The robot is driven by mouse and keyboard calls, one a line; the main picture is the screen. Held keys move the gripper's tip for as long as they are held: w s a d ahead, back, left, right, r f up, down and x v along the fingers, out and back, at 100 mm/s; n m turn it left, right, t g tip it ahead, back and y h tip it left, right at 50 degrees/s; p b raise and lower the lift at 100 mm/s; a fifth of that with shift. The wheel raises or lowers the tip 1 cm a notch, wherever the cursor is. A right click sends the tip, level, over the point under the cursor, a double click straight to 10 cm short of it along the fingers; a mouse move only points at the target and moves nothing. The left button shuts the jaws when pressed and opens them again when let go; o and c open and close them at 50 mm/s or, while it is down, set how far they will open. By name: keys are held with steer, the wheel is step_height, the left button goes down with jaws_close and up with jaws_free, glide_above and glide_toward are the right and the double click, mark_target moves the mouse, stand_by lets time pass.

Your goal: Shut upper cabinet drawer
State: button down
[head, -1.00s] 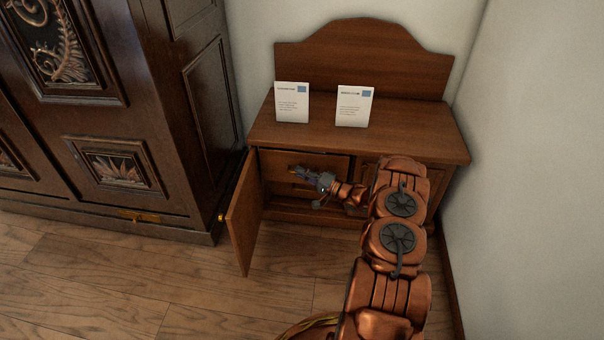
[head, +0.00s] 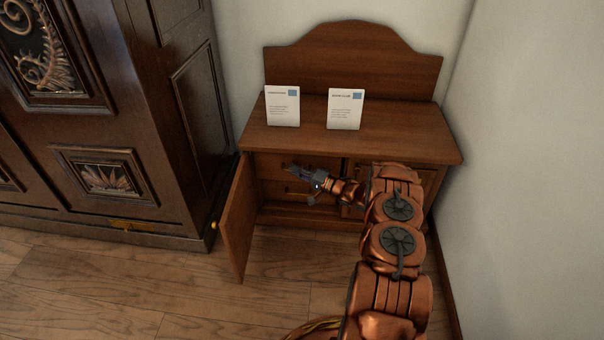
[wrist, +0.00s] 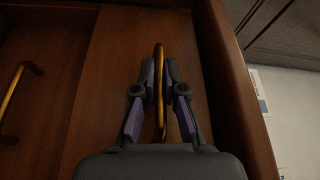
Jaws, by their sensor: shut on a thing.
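The wooden cabinet (head: 350,133) stands against the wall with its left door (head: 238,220) swung open. Inside, the upper drawer (head: 270,165) sits above the lower drawer (head: 272,190), and its front lies back in the shaded opening. My gripper (head: 292,169) reaches in from the right. In the wrist view, my gripper (wrist: 160,80) is shut on the upper drawer's gold bar handle (wrist: 160,55), which passes between the fingers. The upper drawer front (wrist: 120,60) is close behind them. In the head view, my gripper hides the handle and part of the drawer.
Two white cards (head: 283,106) (head: 346,109) stand on the cabinet top. The lower drawer's handle (wrist: 20,85) shows at the left of the wrist view. A dark carved armoire (head: 175,130) stands left of the open door. A white wall (head: 520,180) is on the right.

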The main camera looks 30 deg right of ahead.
steer(key=shift+w+d+f, duration=0.1)
steer(key=shift+w+d, duration=0.25)
steer(key=c, duration=1.2)
jaws_free()
steer(key=shift+c, duration=0.2)
steer(key=r+v, duration=0.1)
steer(key=v, duration=1)
steer(key=shift+s+d+f, duration=0.15)
steer(key=shift+s+f, duration=0.3)
steer(key=shift+c, duration=0.3)
